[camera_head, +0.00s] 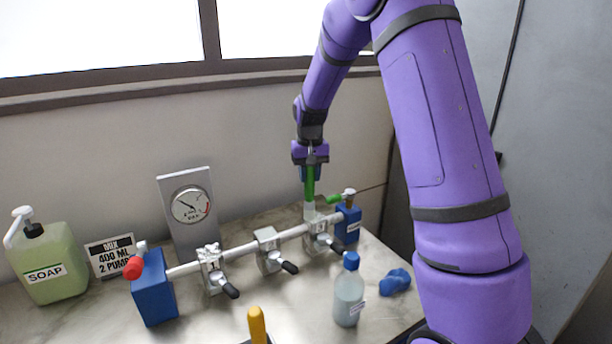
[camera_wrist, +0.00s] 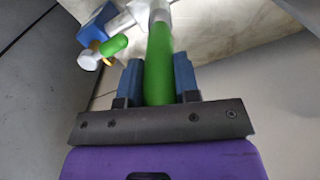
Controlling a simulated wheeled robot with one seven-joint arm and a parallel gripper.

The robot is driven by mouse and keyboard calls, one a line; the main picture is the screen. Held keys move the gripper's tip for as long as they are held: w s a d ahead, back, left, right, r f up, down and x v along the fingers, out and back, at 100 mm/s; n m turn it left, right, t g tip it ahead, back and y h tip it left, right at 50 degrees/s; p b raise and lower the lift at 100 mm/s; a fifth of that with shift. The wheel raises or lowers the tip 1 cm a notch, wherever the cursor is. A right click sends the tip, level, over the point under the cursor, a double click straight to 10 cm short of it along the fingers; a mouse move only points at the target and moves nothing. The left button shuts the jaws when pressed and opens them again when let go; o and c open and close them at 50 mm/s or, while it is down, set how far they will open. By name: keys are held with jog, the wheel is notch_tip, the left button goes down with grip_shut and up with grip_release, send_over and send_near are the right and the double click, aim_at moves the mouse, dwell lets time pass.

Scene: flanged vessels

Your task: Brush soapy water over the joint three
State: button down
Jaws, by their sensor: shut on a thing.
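My gripper (camera_head: 311,172) is shut on the green handle of a brush (camera_head: 309,185), which points down. The handle also shows between the blue fingers of my gripper (camera_wrist: 158,80) in the wrist view. The brush's pale tip is at the rightmost clamped joint (camera_head: 318,238) on the pipe (camera_head: 240,250); I cannot tell whether it touches. Two more joints sit along the pipe, a middle one (camera_head: 269,250) and a left one (camera_head: 213,268). Each joint has a dark-tipped lever. The joint under the brush is partly hidden by it.
A blue block (camera_head: 153,290) with a red knob and a smaller blue block (camera_head: 349,225) hold the pipe ends. A green lever (camera_head: 333,199), gauge (camera_head: 190,206), SOAP jug (camera_head: 45,268), sign (camera_head: 113,257), blue-capped bottle (camera_head: 348,297), blue crumpled item (camera_head: 396,281) and yellow handle (camera_head: 257,325) stand nearby.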

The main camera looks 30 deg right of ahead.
jog(key=shift+d+r, duration=0.15)
jog(key=shift+d, duration=2.5)
jog(key=shift+a, duration=0.15)
jog(key=shift+a, duration=3.25)
jog(key=shift+r, duration=3)
